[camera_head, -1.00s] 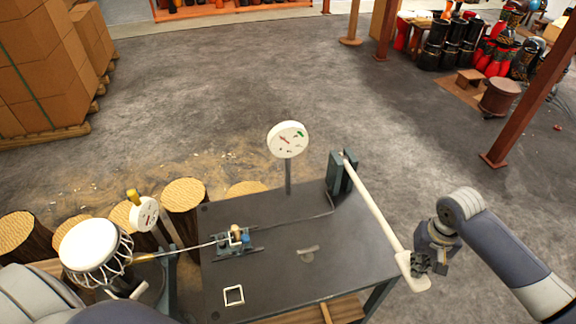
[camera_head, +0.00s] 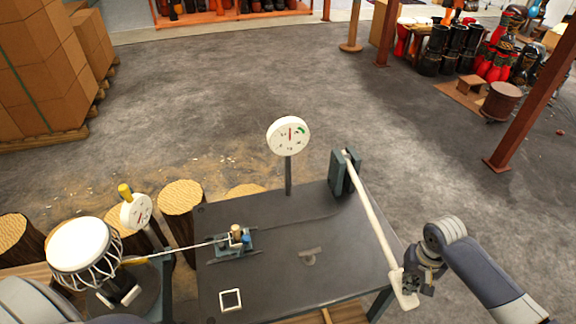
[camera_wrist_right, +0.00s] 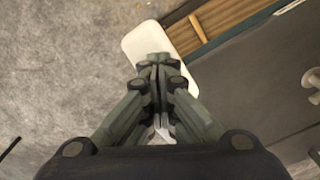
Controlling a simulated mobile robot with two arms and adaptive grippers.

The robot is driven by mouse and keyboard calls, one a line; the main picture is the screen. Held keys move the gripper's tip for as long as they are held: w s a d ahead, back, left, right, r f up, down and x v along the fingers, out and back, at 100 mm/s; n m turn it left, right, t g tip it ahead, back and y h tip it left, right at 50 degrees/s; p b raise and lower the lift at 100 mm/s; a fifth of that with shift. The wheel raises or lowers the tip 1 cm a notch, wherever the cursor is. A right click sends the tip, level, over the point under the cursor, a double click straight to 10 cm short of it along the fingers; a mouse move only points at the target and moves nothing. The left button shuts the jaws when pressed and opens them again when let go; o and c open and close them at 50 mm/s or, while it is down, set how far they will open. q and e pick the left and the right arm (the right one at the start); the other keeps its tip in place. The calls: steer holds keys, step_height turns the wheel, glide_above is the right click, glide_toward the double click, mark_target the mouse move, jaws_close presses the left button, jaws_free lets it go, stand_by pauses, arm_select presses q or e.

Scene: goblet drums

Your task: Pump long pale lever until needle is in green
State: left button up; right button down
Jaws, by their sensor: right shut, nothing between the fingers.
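The long pale lever (camera_head: 372,220) runs from a dark green pivot block (camera_head: 343,174) at the table's back right corner down to a flat paddle end (camera_head: 404,298) past the right edge. My right gripper (camera_head: 411,283) is shut and empty, at the paddle. In the right wrist view the closed fingertips (camera_wrist_right: 157,68) lie over the white paddle (camera_wrist_right: 145,42); contact looks likely. The round white gauge (camera_head: 288,136) stands on a post behind the table. Its red needle points about straight up, left of the green band (camera_head: 300,130) at upper right. My left gripper is not visible.
A dark table (camera_head: 270,270) carries a small clamp (camera_head: 234,243) on a rod. A white drum (camera_head: 78,245) and smaller gauge (camera_head: 136,211) with a yellow knob stand left. Log stumps (camera_head: 181,197) line the back left.

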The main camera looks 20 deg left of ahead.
steer(key=r+p, duration=0.4)
steer(key=p, duration=0.1)
steer(key=r+p, duration=0.2)
steer(key=p, duration=0.1)
steer(key=shift+s+d+r, duration=0.2)
steer(key=shift+s+r, duration=0.1)
step_height(320, 180, up, 11)
steer(key=shift+s+d, duration=0.25)
steer(key=shift+f, duration=0.2)
steer(key=f+b, duration=0.2)
steer(key=f, duration=0.4)
steer(key=f+b, duration=0.3)
steer(key=f, duration=0.3)
steer(key=f+b, duration=0.2)
steer(key=f, duration=0.4)
steer(key=shift+w+a, duration=0.2)
steer(key=shift+a, duration=0.1)
steer(key=shift+r, duration=0.35)
step_height(320, 180, up, 6)
steer(key=p, duration=0.7)
steer(key=shift+s+d, duration=0.1)
steer(key=shift+d, duration=0.05)
step_height(320, 180, up, 11)
steer(key=shift+s+d+r, duration=0.2)
steer(key=shift+d, duration=0.05)
